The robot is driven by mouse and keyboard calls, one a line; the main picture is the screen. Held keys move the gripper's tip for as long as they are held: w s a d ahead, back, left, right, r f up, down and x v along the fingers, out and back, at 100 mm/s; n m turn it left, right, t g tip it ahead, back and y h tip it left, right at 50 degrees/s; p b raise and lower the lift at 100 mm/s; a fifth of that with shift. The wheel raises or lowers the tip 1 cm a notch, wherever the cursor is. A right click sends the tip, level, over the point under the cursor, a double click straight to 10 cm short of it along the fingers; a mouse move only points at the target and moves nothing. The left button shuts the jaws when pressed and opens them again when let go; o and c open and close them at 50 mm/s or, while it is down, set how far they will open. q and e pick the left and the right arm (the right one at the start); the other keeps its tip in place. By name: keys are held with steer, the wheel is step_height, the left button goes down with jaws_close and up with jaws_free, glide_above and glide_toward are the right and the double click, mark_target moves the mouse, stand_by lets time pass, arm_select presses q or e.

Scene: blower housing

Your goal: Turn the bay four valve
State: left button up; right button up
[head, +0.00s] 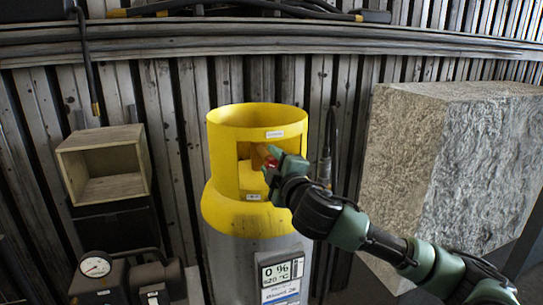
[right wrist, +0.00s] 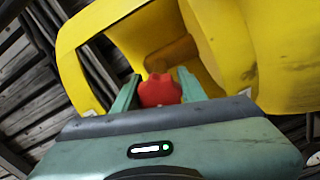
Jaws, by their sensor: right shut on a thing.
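A gas cylinder with a yellow collar (head: 222,140) and a grey body (head: 235,262) stands in the middle of the head view. A red valve knob (head: 270,162) shows in the collar's opening; it also shows in the right wrist view (right wrist: 160,91). My right gripper (head: 272,167) reaches into the opening from the right. In the right wrist view its two green fingers (right wrist: 158,92) lie on either side of the red knob, shut on it. An orange-brown valve body (right wrist: 172,60) shows behind the knob. My left gripper is not in view.
A stone block (head: 400,165) stands close on the right, beside my right arm. An open wooden box (head: 105,170) is at the left. A pressure gauge (head: 95,265) with dark equipment stands at the lower left. A display reading 0 % (head: 282,272) is on the cylinder's front.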

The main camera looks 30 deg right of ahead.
steer(key=n+p, duration=0.3)
steer(key=n, duration=0.2)
steer(key=shift+r+n, duration=0.15)
steer(key=shift+n, duration=0.15)
steer(key=shift+n+p, duration=1.15)
steer(key=shift+n, duration=0.65)
steer(key=shift+f, duration=0.2)
steer(key=o, duration=1.4)
steer(key=shift+c, duration=0.2)
steer(key=shift+s, duration=0.1)
